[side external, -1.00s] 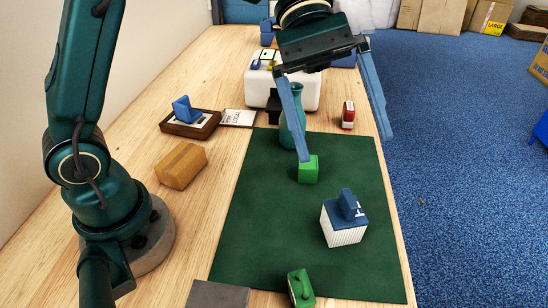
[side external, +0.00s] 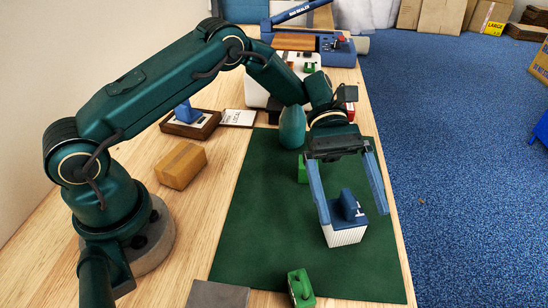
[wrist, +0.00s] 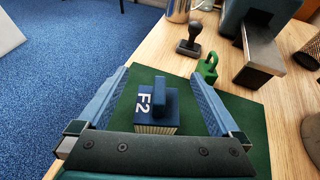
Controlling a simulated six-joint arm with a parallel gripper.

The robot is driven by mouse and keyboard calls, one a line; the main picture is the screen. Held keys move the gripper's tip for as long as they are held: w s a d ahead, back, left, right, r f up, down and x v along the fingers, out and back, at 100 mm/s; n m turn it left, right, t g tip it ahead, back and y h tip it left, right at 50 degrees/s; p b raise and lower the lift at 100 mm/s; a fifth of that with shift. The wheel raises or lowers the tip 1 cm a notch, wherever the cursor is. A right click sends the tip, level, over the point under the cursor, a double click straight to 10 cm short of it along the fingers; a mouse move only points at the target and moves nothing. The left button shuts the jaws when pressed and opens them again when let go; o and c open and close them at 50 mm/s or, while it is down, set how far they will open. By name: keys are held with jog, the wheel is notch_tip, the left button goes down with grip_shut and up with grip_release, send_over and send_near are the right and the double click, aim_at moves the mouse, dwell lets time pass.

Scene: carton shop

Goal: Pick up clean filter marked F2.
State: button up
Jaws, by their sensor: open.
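The F2 filter is a white pleated block with a blue top and a raised blue handle (side external: 349,206). It stands upright on the green mat (side external: 255,235). In the wrist view its blue top (wrist: 145,103) shows a white "F2". My gripper (side external: 355,215) is open and empty above the filter. Its two blue fingers appear on either side of the filter in both views; in the wrist view the filter is between them (wrist: 158,78). I cannot tell whether a finger touches it.
A green block (side external: 302,169) is partly hidden behind my gripper. A green padlock-shaped piece (side external: 301,288) is at the mat's front edge. A brown carton (side external: 181,165) lies left of the mat. The mat's left part is clear.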

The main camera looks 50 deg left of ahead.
aim_at(350, 222)
notch_tip(350, 222, down, 3)
jog(key=shift+r, duration=0.1)
jog(key=shift+x, duration=1.2)
jog(key=shift+s+d, duration=0.15)
jog(key=shift+d, duration=0.1)
jog(key=c, duration=1.4)
